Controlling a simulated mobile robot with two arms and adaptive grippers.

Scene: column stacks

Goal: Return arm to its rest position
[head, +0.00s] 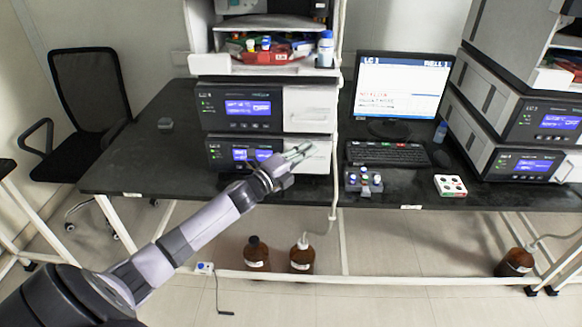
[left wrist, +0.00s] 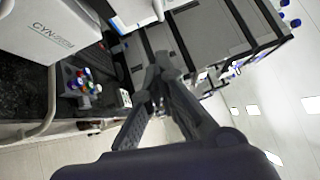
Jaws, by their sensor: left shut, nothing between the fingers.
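My left arm reaches from the lower left in the head view. Its gripper (head: 297,154) is in front of the lower unit of the left column stack (head: 240,153), near the pale panel at that unit's right side. I cannot tell whether it touches the panel. In the left wrist view the gripper's dark fingers (left wrist: 152,82) are shut with nothing between them. My right gripper is in neither view.
The black bench (head: 130,160) carries the left stack, a monitor (head: 402,88), a keyboard (head: 388,154), a vial rack (head: 363,182) and a white holder (head: 450,186). Another stack (head: 520,160) stands right. Brown bottles (head: 256,254) are below; a chair (head: 90,95) is left.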

